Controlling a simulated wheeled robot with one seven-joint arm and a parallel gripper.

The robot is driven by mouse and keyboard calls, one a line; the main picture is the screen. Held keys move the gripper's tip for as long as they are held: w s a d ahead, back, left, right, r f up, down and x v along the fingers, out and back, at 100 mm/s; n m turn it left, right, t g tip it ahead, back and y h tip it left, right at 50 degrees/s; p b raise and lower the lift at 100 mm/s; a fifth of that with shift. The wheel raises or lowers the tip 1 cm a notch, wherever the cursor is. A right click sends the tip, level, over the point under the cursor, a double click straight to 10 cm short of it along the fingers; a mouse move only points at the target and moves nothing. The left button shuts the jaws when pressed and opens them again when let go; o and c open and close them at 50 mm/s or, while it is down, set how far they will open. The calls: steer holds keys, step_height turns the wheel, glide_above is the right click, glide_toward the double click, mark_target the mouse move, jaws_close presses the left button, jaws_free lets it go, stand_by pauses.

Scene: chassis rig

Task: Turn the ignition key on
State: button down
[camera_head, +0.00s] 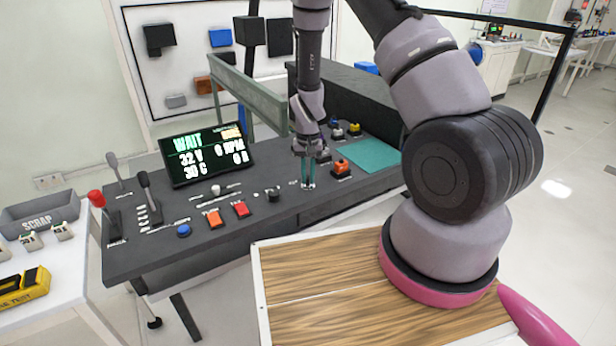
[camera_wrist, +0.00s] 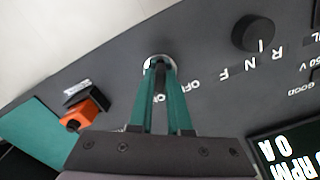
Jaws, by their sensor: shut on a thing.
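The ignition key (camera_wrist: 160,75) sits in a round silver lock in the console face, mostly hidden between the fingertips in the wrist view. My gripper (camera_wrist: 160,68) has its green fingers shut on the key; it also shows in the head view (camera_head: 308,186), pointing down at the console. Partly covered "OFF" lettering lies beside the lock. Which way the key is turned I cannot tell. The display (camera_head: 206,154) reads WAIT, 32 V, 0 RPM, 30 C and 0 A.
An orange switch (camera_wrist: 88,108) is on the other side. Orange (camera_head: 214,218) and red (camera_head: 241,209) buttons, a blue button (camera_head: 184,230) and levers (camera_head: 150,195) stand along the console.

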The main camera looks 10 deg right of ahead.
mark_target(308, 177)
steer(key=c, duration=0.9)
jaws_free()
steer(key=shift+o, duration=0.2)
step_height(308, 177, up, 11)
steer(key=shift+f, duration=0.1)
